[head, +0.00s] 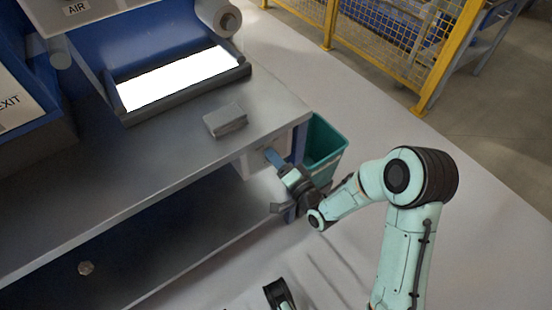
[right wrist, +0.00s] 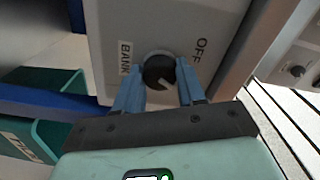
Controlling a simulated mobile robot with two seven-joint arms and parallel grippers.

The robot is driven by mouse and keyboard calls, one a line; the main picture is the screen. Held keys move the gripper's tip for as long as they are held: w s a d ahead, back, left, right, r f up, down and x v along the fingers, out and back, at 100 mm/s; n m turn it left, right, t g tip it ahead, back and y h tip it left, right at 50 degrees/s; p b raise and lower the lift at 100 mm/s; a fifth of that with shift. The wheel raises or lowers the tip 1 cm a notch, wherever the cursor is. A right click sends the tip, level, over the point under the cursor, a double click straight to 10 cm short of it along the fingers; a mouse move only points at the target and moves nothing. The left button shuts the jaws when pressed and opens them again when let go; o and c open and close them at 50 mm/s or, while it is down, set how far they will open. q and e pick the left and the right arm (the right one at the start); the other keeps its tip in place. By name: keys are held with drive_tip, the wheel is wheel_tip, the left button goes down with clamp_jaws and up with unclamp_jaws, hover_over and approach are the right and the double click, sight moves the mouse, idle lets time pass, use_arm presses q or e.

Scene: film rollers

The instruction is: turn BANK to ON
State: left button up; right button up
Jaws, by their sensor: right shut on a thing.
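The BANK knob (right wrist: 158,72) is a round dark knob with a white mark, on a pale grey box (right wrist: 120,25). In the right wrist view its mark points to the lower right. The label BANK (right wrist: 125,57) is to its left and the label OFF (right wrist: 200,49) to its upper right; no ON label shows. My right gripper (right wrist: 157,88) is shut on the knob, one blue finger at each side. In the head view my right gripper (head: 271,156) reaches the box front under the bench's right end, and the knob is hidden there. My left gripper's fingers do not show.
A teal bin (head: 325,147) stands on the floor right beside the box. The grey bench (head: 150,150) holds a lit panel (head: 180,78) and a small grey block (head: 226,120). A yellow mesh fence (head: 385,45) is at the back. Open floor lies to the right.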

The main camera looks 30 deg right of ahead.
drive_tip(key=shift+a, duration=0.1)
drive_tip(key=o, duration=1.1)
drive_tip(key=shift+c, duration=0.2)
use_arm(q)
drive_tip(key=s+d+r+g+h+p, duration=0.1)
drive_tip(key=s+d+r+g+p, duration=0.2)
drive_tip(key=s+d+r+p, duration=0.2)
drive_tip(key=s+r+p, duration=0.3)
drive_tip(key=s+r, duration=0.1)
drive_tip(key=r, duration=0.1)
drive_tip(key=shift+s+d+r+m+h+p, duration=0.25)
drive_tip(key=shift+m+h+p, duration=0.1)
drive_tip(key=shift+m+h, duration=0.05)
use_arm(e)
drive_tip(key=s+d, duration=0.1)
drive_tip(key=s, duration=1.2)
drive_tip(key=shift+s, duration=0.15)
